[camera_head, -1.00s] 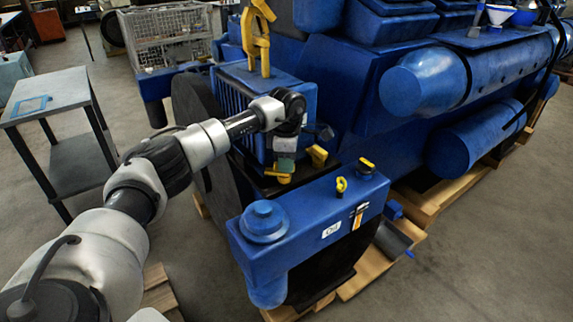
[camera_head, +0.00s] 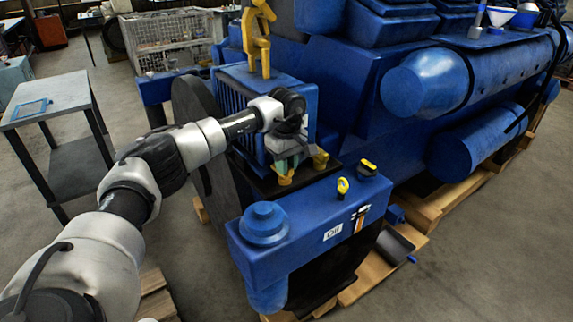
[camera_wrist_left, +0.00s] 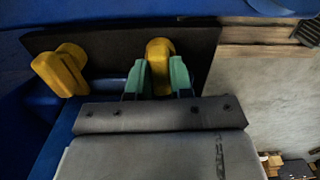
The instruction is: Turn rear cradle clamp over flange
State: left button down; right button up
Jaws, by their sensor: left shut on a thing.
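My left gripper (camera_head: 287,164) reaches in from the left and points down at the black cradle plate (camera_head: 258,182) beside the blue cooler block. In the left wrist view its two green fingers (camera_wrist_left: 160,78) are shut on a yellow cradle clamp (camera_wrist_left: 159,52), one finger on each side. That clamp shows below the fingers in the head view (camera_head: 284,179). A second yellow clamp (camera_head: 320,160) stands on the plate to the right, free of the gripper; in the wrist view it is at the left (camera_wrist_left: 60,70). The flange under the held clamp cannot be made out clearly.
A blue oil tank (camera_head: 300,238) with a round cap and yellow fittings stands just in front. A yellow lifting bracket (camera_head: 258,38) rises behind my wrist. The large blue engine (camera_head: 350,80) fills the right. A grey cart (camera_head: 60,110) stands left; the floor between is clear.

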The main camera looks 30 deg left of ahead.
pick_arm(q)
jog(key=shift+r+m, duration=0.15)
jog(key=shift+m, duration=0.25)
jog(key=c, duration=1)
grip_release()
notch_tip(320, 180, up, 11)
jog(key=b, duration=0.1)
jog(key=shift+b, duration=0.4)
jog(key=shift+f, duration=0.2)
